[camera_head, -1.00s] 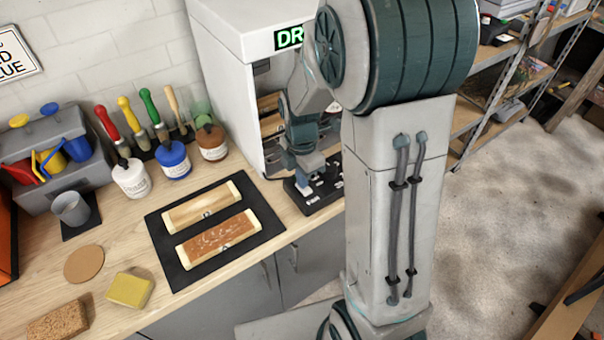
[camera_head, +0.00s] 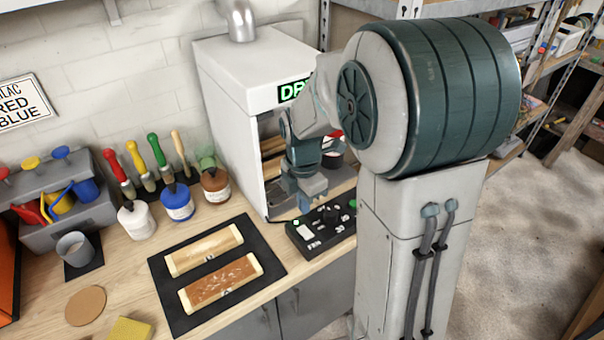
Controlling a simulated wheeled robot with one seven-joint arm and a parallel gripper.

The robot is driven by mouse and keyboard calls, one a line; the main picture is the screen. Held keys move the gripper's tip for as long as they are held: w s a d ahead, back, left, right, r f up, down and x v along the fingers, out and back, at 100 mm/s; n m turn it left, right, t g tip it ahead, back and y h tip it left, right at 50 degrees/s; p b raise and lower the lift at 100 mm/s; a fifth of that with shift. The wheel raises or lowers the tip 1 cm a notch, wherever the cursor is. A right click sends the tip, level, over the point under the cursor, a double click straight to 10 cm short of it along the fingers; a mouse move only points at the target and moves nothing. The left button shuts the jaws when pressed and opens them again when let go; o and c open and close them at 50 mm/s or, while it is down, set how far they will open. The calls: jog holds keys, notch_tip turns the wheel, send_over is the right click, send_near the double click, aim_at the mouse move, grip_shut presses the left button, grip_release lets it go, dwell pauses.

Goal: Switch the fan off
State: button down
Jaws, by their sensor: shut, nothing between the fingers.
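A black control panel (camera_head: 322,240) lies on the bench in front of the white cabinet (camera_head: 225,85). At its left end is a white switch (camera_head: 306,232) beside a small lit green light (camera_head: 296,222); the label below it seems to read FAN. More labels and small knobs sit to the right, with a green button at the right end, partly hidden by my arm. My gripper (camera_head: 306,206) is shut and empty, pointing down just above and behind the panel's left part. It seems apart from the switch. The fan itself is not clearly visible.
The cabinet is open in front, with wooden pieces inside, and has a lit green sign (camera_head: 291,91), partly hidden. Left of the panel, a black mat (camera_head: 180,318) holds two boards. Bottles and brushes (camera_head: 178,202) stand behind it. My arm hides the bench's right end.

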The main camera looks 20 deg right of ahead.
notch_tip(320, 180, up, 7)
jog(key=shift+w+a+b, duration=0.15)
jog(key=shift+w+b, duration=0.15)
jog(key=shift+w, duration=0.1)
jog(key=shift+r, duration=0.1)
jog(key=s+r+m+t, duration=0.1)
jog(key=s+m+t, duration=0.2)
jog(key=s+m, duration=1.2)
jog(key=shift+s+d+r+m+t, duration=0.15)
jog(key=shift+d+r+m+t, duration=0.2)
jog(key=shift+m, duration=2.95)
